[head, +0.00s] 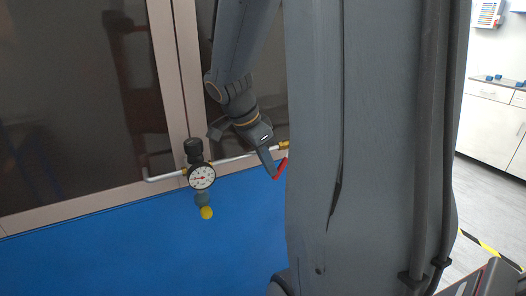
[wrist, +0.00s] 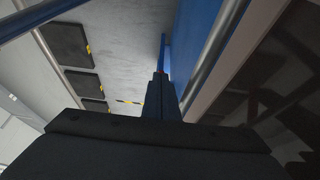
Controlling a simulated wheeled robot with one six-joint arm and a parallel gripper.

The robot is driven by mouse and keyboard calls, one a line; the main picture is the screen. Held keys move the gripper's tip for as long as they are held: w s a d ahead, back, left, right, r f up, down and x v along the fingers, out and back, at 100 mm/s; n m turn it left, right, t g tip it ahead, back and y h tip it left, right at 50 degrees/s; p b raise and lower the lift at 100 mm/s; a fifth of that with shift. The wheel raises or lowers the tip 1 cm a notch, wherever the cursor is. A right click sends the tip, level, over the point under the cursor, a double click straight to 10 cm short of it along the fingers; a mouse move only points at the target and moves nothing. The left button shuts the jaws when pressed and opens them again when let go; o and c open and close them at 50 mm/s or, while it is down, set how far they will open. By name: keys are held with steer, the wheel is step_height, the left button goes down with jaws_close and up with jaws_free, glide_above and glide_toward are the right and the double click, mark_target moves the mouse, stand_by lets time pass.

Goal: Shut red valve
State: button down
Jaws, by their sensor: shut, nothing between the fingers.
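The red valve handle (head: 281,168) shows in the head view as a small red lever on a white pipe, partly hidden behind my arm column. My gripper (head: 274,174) is right beside it, its fingertips at or very near the red lever; I cannot tell whether they touch. In the wrist view my gripper (wrist: 162,82) is shut with nothing between its fingers, and a tiny bit of red (wrist: 163,71) shows just past the fingertips.
A pressure gauge (head: 201,176) with a black knob above and a yellow ball below sits left on the pipe (head: 235,159). A blue panel (head: 120,245) lies below, dark glass (head: 70,100) behind. A white cabinet (head: 490,125) stands far right.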

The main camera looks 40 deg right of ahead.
mark_target(279, 176)
steer(key=shift+b+x, duration=1.4)
steer(key=shift+b, duration=0.25)
steer(key=shift+s+d+f+b, duration=0.1)
steer(key=shift+d+f+b, duration=0.5)
steer(key=shift+b, duration=0.35)
steer(key=shift+s+d+b, duration=0.1)
steer(key=shift+d+b, duration=0.2)
steer(key=shift+d, duration=0.05)
steer(key=shift+f, duration=0.1)
steer(key=shift+d, duration=0.1)
